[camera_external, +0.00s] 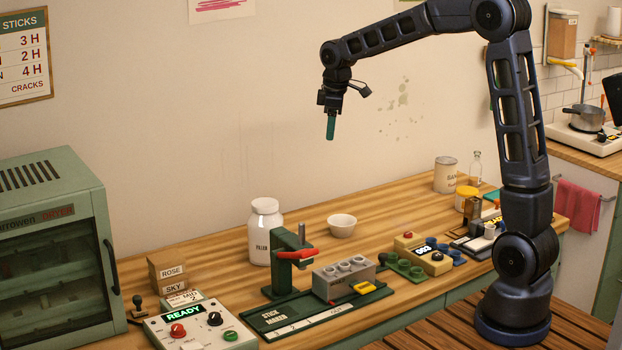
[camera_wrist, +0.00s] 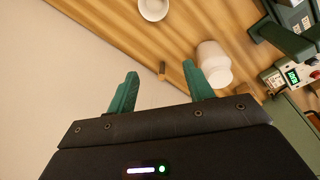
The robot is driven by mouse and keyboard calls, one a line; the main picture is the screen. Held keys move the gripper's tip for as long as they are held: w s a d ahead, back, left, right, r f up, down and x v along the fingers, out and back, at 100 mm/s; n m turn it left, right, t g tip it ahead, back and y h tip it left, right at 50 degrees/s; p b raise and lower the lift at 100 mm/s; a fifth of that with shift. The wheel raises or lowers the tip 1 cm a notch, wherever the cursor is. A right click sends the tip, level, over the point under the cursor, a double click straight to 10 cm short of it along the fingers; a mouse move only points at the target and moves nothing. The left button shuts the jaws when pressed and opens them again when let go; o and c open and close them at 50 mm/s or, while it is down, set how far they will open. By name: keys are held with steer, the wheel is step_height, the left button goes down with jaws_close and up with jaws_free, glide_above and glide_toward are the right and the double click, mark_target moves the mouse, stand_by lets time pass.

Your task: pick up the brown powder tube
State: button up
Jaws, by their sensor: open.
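My gripper (camera_external: 330,127) hangs high above the back of the table, near the wall, with its teal fingers pointing down. In the wrist view its two fingers (camera_wrist: 158,88) stand apart with nothing held between them. I cannot clearly make out the brown powder tube. A small brown upright thing (camera_wrist: 162,71) shows beyond the fingers, near the wall, but I cannot tell what it is. In the external view a brown block-like thing (camera_external: 472,209) stands at the right end of the table, also unclear.
A white jar (camera_external: 264,232) and a white bowl (camera_external: 342,225) stand at the back. A green press (camera_external: 291,265), a grey mold block (camera_external: 343,278) and a READY control box (camera_external: 196,325) sit along the front. Bare wood lies right of the bowl.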

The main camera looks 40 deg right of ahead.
steer(key=w+a+f+n, duration=0.2)
steer(key=w+a+f, duration=0.1)
steer(key=w+f, duration=0.2)
steer(key=w+a+f+n+g, duration=0.1)
steer(key=w+a+f, duration=0.3)
steer(key=w+f, duration=0.2)
steer(key=w+a+f+n, duration=0.2)
steer(key=w+a+f, duration=0.1)
steer(key=w+f, duration=0.2)
steer(key=shift+w+a+f+n+g, duration=0.15)
steer(key=shift+f, duration=0.4)
steer(key=shift+w+a+f+n+g, duration=0.1)
steer(key=shift+f+n+g, duration=0.05)
steer(key=shift+f, duration=0.4)
steer(key=shift+w+a+f, duration=0.1)
steer(key=shift+a+f, duration=0.05)
steer(key=shift+f, duration=2.6)
steer(key=shift+a+f, duration=0.1)
steer(key=shift+f, duration=2.65)
steer(key=shift+c, duration=0.2)
steer(key=c, duration=1)
